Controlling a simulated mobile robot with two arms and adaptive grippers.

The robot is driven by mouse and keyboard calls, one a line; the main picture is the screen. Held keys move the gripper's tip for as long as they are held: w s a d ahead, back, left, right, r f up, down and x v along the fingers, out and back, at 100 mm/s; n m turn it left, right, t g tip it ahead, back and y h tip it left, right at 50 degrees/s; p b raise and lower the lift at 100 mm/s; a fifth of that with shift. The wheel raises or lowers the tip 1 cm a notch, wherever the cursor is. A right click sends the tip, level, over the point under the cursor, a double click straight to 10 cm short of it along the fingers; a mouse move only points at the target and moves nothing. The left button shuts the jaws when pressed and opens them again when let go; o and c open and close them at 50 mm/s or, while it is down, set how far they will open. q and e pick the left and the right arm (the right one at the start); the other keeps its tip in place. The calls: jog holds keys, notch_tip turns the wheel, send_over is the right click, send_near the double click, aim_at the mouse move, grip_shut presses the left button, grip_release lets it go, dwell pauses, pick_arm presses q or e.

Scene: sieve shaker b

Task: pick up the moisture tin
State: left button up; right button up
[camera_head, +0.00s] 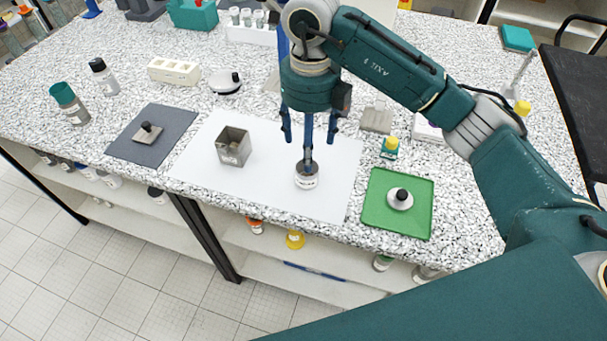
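A small round grey tin with a white label (306,180), which I take to be the moisture tin, stands upright on the white mat. My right gripper (308,140) points down just above it, its dark blue fingers spread apart. One finger reaches down to the tin's top and hides part of its opening; I cannot tell whether it touches. The other fingertips end above the tin. A round lid with a black knob (400,205) lies on the green tray (382,222). My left gripper is not in view.
A square grey metal container (233,148) stands on the white mat (268,190) left of the tin. A square lid (146,136) lies on a dark grey mat (178,120). A small yellow-capped bottle (390,147) stands behind the green tray. The mat between container and tin is clear.

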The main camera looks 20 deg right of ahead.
jog(key=f, duration=0.1)
jog(key=p, duration=0.1)
send_near(307, 175)
jog(key=shift+s+a+f, duration=0.2)
jog(key=shift+s+f, duration=0.65)
jog(key=shift+s, duration=0.15)
jog(key=f+p, duration=0.3)
jog(key=f, duration=0.2)
jog(key=shift+w, duration=0.2)
jog(key=shift+f, duration=0.25)
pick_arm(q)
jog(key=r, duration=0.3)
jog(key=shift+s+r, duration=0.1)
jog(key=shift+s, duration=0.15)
pick_arm(e)
jog(key=c, duration=1)
